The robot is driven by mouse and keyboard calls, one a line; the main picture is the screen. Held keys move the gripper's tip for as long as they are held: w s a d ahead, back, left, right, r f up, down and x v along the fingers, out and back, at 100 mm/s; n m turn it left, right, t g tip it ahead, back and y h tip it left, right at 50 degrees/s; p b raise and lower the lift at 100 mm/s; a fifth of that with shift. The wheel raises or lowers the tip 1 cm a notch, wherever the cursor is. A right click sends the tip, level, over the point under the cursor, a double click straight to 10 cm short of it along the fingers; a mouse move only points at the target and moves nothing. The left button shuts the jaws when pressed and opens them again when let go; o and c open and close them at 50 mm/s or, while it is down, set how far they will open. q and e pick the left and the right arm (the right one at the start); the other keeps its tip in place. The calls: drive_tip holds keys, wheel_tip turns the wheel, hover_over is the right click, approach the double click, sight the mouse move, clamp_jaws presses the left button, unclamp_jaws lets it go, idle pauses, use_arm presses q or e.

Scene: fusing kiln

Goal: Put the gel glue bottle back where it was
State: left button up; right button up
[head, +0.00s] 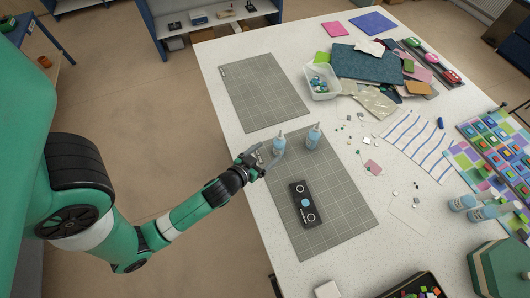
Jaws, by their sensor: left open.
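Two pale blue glue bottles with thin nozzles stand upright on the near grey cutting mat (340,222), close to its far edge. The left bottle (279,145) is beside my left gripper (264,159); the right bottle (313,137) stands a little farther right. My left gripper is open at the mat's left edge, its fingers close to the left bottle; I cannot tell whether they touch it. A black holder (300,190) with white rings and a blue round middle lies on the mat. Labels are too small to read. My right gripper is not in view.
Two more blue bottles lie or stand near a colourful glass panel (498,150) at right; one bottle (462,203) is nearest. A clear bin (321,92) of glass pieces stands behind the mat. Another mat (262,92) is bare. Small glass chips are scattered at centre right.

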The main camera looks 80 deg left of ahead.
use_arm(q)
drive_tip(key=shift+s+d+r, duration=0.2)
drive_tip(key=shift+s, duration=0.1)
drive_tip(key=w+d+r+m+t, duration=0.1)
drive_tip(key=w+d+r+t, duration=0.15)
drive_tip(key=w+r, duration=0.55)
drive_tip(key=w+d+r+t+h, duration=0.1)
drive_tip(key=w+d+r+t, duration=0.2)
drive_tip(key=r, duration=1)
drive_tip(key=w+d+r+m+t, duration=0.1)
drive_tip(key=w+r+t, duration=0.2)
drive_tip(key=w+r, duration=0.55)
drive_tip(key=s+d+r+m+t+h, duration=0.2)
drive_tip(key=s+d+r+h, duration=0.1)
drive_tip(key=r, duration=0.8)
drive_tip(key=s+d+r+m+t+h, duration=0.2)
drive_tip(key=d+r, duration=0.3)
drive_tip(key=r, duration=0.5)
drive_tip(key=s+d+r+m+t+h, duration=0.2)
drive_tip(key=s+d+r+t+h, duration=0.1)
drive_tip(key=r, duration=0.8)
drive_tip(key=shift+s+d+r+t+h, duration=0.4)
drive_tip(key=shift+s+d+t, duration=0.25)
drive_tip(key=shift+d, duration=0.35)
